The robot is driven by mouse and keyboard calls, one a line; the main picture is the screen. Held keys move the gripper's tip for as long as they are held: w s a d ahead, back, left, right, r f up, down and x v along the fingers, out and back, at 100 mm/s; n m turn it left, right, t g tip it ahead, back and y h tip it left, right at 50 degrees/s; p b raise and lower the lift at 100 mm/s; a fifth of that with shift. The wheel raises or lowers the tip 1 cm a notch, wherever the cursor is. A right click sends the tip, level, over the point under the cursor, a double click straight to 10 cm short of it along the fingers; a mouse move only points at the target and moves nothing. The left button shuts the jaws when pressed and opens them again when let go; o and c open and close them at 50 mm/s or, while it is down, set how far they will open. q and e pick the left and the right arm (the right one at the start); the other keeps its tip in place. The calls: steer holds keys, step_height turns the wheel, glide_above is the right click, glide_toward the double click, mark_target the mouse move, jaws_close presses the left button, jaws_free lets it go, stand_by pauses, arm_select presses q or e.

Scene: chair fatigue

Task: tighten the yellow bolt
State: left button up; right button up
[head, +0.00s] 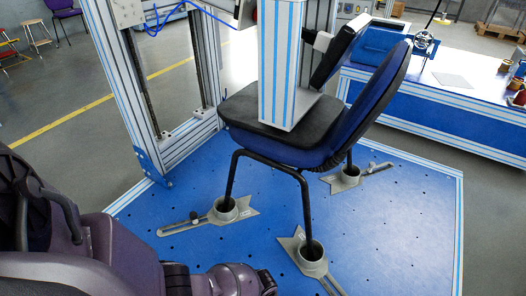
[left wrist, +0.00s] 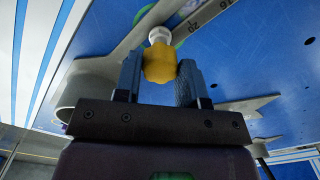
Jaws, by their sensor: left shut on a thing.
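My left gripper (left wrist: 158,76) is shut on the yellow bolt (left wrist: 160,62) in the left wrist view, with one dark blue finger on each side of it. A pale round end (left wrist: 159,35) shows just beyond the bolt. The bolt is at a grey metal clamp bar (left wrist: 204,22) with scale marks, over the blue plate. In the head view, my left arm comes in at the lower left; its fingers and the yellow bolt do not show there. My right gripper is in neither view.
A blue and black chair (head: 370,95) stands on the perforated blue platform (head: 400,225). Its legs sit in grey cup clamps (head: 226,212), (head: 346,181), (head: 313,262). A striped frame post (head: 283,70) presses over the seat. A blue workbench (head: 430,115) is behind.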

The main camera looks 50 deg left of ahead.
arm_select(q)
steer(key=shift+f+m, duration=0.1)
steer(key=shift+m, duration=0.9)
steer(key=shift+m+b, duration=0.3)
steer(key=shift+m, duration=0.6)
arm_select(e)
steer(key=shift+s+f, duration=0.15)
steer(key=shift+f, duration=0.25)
arm_select(q)
steer(key=o, duration=0.9)
step_height(320, 180, up, 11)
steer(key=p, duration=0.6)
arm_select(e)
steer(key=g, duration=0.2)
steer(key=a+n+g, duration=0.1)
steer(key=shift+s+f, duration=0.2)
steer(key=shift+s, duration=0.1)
